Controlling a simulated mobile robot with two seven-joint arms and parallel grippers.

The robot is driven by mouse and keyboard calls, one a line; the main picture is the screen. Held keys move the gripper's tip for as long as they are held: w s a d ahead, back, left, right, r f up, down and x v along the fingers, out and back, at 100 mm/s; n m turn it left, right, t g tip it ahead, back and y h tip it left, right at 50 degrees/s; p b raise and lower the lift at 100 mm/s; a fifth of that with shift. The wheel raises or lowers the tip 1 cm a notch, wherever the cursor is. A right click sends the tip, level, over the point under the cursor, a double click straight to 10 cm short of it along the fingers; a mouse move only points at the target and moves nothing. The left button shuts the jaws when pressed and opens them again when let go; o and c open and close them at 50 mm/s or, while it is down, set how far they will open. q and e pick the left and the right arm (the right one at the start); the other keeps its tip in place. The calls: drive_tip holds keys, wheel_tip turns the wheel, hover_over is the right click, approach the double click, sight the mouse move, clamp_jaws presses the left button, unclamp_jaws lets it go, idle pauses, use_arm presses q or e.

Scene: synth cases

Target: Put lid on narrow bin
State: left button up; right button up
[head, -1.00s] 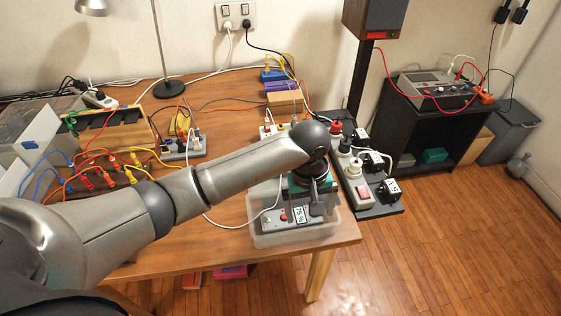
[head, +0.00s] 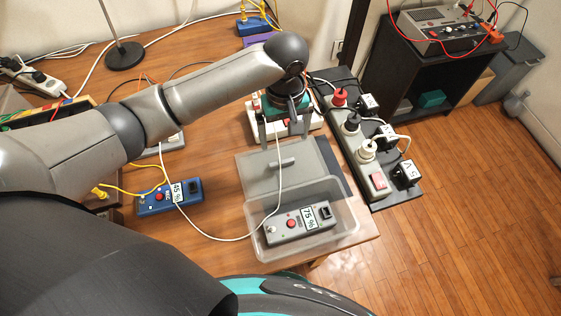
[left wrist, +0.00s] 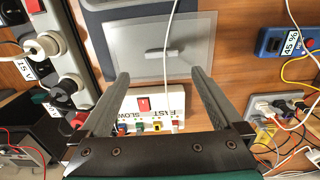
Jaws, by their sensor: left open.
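The narrow bin (head: 348,222) is a clear plastic box at the table's front right corner, open at the top. A grey device marked 75 % (head: 290,222) lies inside it. The lid (head: 258,183) is a flat, see-through grey panel with a bar handle, lying just behind the bin; it also shows in the left wrist view (left wrist: 187,52). A white cable crosses over it. My right gripper is not in view.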

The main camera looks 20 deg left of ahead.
use_arm(q)
drive_tip(key=b, duration=0.2)
hover_over(282, 161)
drive_tip(key=f, duration=0.5)
drive_tip(key=shift+s+d+f, duration=0.2)
drive_tip(key=shift+d+f, duration=0.05)
drive_tip(key=shift+f, duration=0.85)
drive_tip(key=f, duration=0.1)
drive_tip(key=f+b, duration=0.1)
drive_tip(key=f, duration=0.1)
drive_tip(key=shift+w+a+f+b, duration=0.15)
drive_tip(key=shift+a+f+b, duration=0.15)
drive_tip(key=shift+f+b, duration=0.1)
drive_tip(key=shift+f, duration=0.4)
drive_tip(key=shift+c, duration=0.5)
drive_tip(key=c, duration=1)
